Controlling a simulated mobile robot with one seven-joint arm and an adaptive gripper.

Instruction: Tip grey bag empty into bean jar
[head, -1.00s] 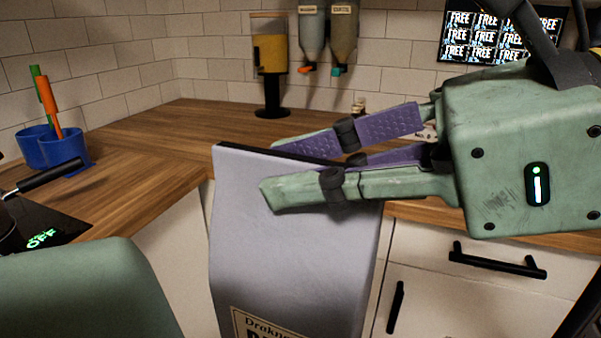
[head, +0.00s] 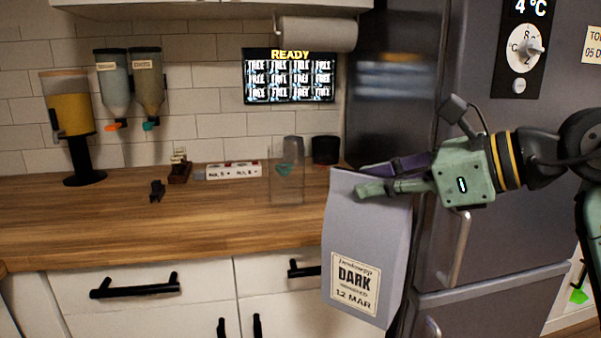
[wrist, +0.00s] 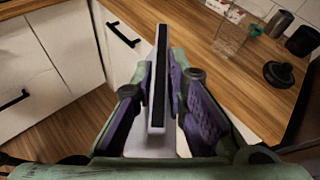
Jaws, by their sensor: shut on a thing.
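The grey bag (head: 365,240) hangs upright, with a "DARK 12 MAR" label on its front. My gripper (head: 372,181) is shut on its top end. In the wrist view the bag's dark top edge (wrist: 161,75) runs between my two purple-padded fingers (wrist: 160,88). The bag is in front of the counter's right end, beside the fridge. A clear jar (head: 287,188), which looks like the bean jar, stands on the counter behind and left of the bag. It also shows in the wrist view (wrist: 229,42); I cannot make out its contents.
A black knobbed lid (wrist: 279,75) lies on the counter near the jar. A black canister (head: 326,150) and a white labelled box (head: 234,171) stand behind. The grey fridge (head: 480,240) is close on the right. The wooden counter (head: 110,225) is largely clear at left.

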